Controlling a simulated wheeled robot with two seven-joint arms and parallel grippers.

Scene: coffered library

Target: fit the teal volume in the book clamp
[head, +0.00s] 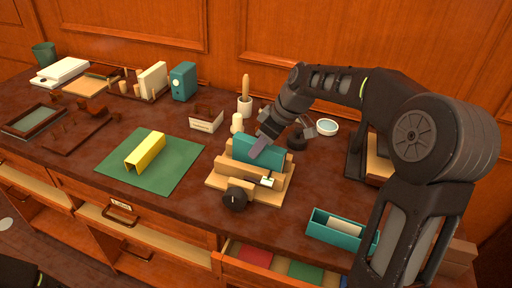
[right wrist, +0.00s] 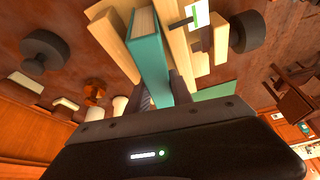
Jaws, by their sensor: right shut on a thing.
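The teal volume (head: 258,150) stands upright in the wooden book clamp (head: 218,183), between its two pale jaws. In the right wrist view the teal volume (right wrist: 150,58) shows its cover and pale page edge, with wooden clamp jaws (right wrist: 182,42) on both sides. Whether the jaws touch it I cannot tell. My right gripper (head: 262,147) is shut on the volume's upper part, and its fingers also show in the right wrist view (right wrist: 163,95). The clamp's black knob (head: 235,198) faces the front. My left gripper is not in view.
A yellow folded cover (head: 145,151) lies on a green mat (head: 170,178) left of the clamp. A teal open box (head: 335,230) is at the right front. A pot with a wooden-handled tool (head: 245,104) and a small card stand (head: 206,121) are behind. Drawers stand open at the front.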

